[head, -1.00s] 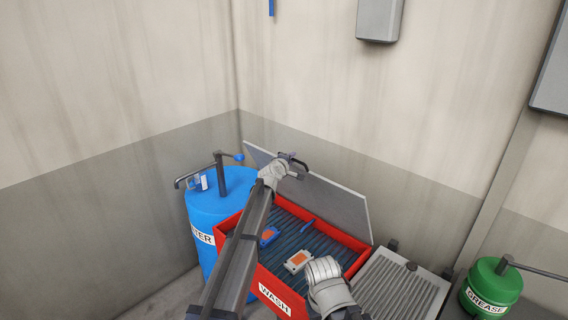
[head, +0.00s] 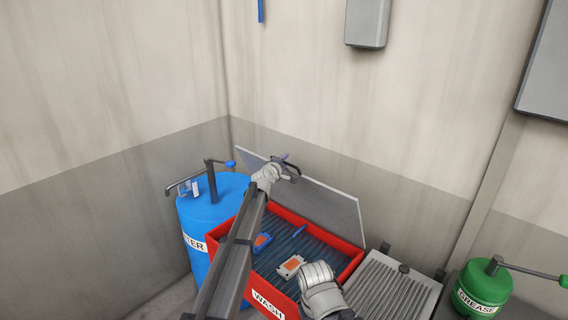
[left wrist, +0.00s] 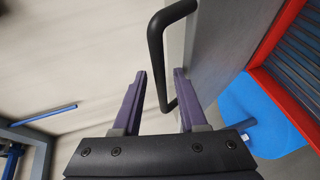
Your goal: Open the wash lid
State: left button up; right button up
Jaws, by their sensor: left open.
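The wash lid (head: 325,207) is a grey panel standing raised along the back of the red wash box (head: 268,299), leaving the box open. Its black handle (head: 293,171) is near the lid's upper edge. My left gripper (head: 281,161) is at the handle. In the left wrist view my left gripper (left wrist: 160,73) is open, and the lower part of the black handle (left wrist: 156,45) shows between its purple fingers. I cannot tell whether they touch it. Part of my right arm shows low in the head view, but its gripper does not.
In the wash box lie an orange-and-white part (head: 291,266) and a blue-and-orange part (head: 262,241) on dark slats. A blue water drum (head: 207,215) stands left. A ribbed grey tray (head: 391,290) and a green grease can (head: 484,286) are right. Walls close the corner behind.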

pick_arm(q)
jog(key=shift+s, duration=0.1)
jog(key=p+v, duration=0.2)
jog(key=v, duration=0.5)
jog(key=shift+s, duration=0.3)
jog(key=s+d+f+m+g+b, duration=0.4)
jog(key=s+d+f+m+b, duration=0.15)
jog(key=s+f, duration=0.7)
jog(key=s+d+f+m+g+b, duration=0.4)
jog(key=s+f+m+g+b, duration=0.15)
jog(key=s+f, duration=0.65)
jog(key=s+a+f+m+g+y+b, duration=0.1)
jog(key=s+f, duration=0.3)
jog(key=s, duration=0.4)
jog(key=s+a+f+m+g+y+b, duration=0.2)
jog(key=s+a+f+m+b, duration=0.1)
jog(key=s, duration=0.6)
jog(key=s+a+f+m+g+y+b, duration=0.2)
jog(key=s+a+f+b, duration=0.1)
jog(key=s, duration=0.6)
jog(key=shift+a+f+m+g+b, duration=0.25)
jog(key=shift+f+m+g+b, duration=0.15)
jog(key=shift+f+b, duration=0.4)
